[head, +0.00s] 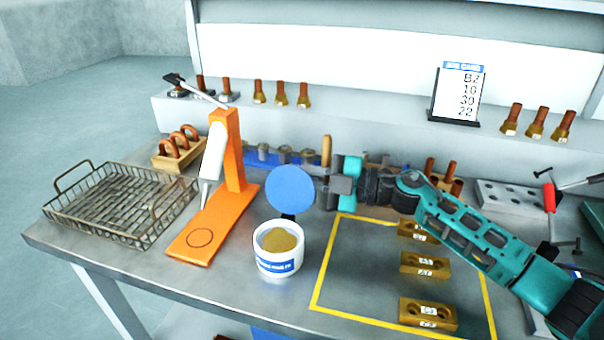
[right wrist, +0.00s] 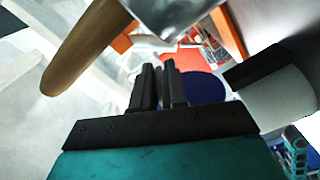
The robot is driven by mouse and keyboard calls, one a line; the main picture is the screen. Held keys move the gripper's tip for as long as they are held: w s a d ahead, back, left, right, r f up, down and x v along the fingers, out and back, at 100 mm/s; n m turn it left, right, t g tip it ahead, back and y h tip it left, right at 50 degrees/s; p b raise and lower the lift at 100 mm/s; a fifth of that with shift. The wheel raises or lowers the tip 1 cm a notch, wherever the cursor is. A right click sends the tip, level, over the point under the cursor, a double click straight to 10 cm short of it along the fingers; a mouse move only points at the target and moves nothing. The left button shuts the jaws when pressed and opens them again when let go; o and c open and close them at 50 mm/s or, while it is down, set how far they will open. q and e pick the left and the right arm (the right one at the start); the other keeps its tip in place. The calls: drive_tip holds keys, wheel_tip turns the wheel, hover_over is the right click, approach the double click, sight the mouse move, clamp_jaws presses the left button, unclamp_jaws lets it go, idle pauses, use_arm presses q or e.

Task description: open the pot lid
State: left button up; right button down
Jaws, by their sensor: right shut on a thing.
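The white pot (head: 277,264) with a blue-and-white label stands upright on the bench, with tan paste (head: 278,241) inside. Its mouth is uncovered. The round blue lid (head: 290,190) is tilted up on edge above the pot's far rim, its flat face toward the head camera. My right gripper (head: 320,187) is at the lid's right edge, shut on the lid; the exact contact is hard to see. In the right wrist view the close-set dark fingers (right wrist: 159,84) overlap the blue lid (right wrist: 204,88). My left gripper is not in view.
An orange press (head: 235,150) stands left of the pot, with a wire basket (head: 105,231) farther left. A wooden handle (head: 326,151) stands behind my right gripper. Brass blocks (head: 426,264) lie inside a yellow outline at right. Bench in front of the pot is clear.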

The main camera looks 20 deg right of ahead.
drive_tip(key=r+n, duration=0.1)
drive_tip(key=s+n+p, duration=0.1)
drive_tip(key=shift+a+r+n, duration=0.3)
drive_tip(key=shift+r, duration=0.1)
